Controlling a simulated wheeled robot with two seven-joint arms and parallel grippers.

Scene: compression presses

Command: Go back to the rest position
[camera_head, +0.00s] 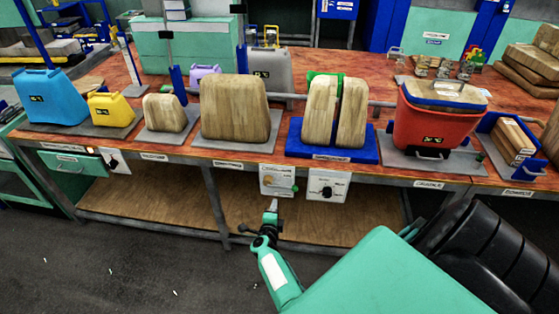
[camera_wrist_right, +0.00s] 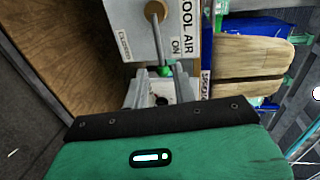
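My right gripper (camera_head: 272,206) hangs in front of the bench, just below a small white control panel (camera_head: 278,181) with a green-tipped lever. In the right wrist view, its two grey fingers (camera_wrist_right: 161,78) stand apart with a gap between them. The lever's green tip (camera_wrist_right: 166,71) shows at that gap, in front of a panel marked "COOL AIR" and "ON" (camera_wrist_right: 178,40). I cannot tell whether the fingers touch the tip, but they are not closed on it. My left gripper is not in view.
The bench (camera_head: 240,165) carries wooden blocks (camera_head: 234,107), a blue base (camera_head: 297,145) under a split block, a red bin (camera_head: 428,130), and blue (camera_head: 50,97) and yellow (camera_head: 110,109) containers. A second white panel (camera_head: 327,186) sits to the right. The floor in front (camera_head: 130,255) is mostly free.

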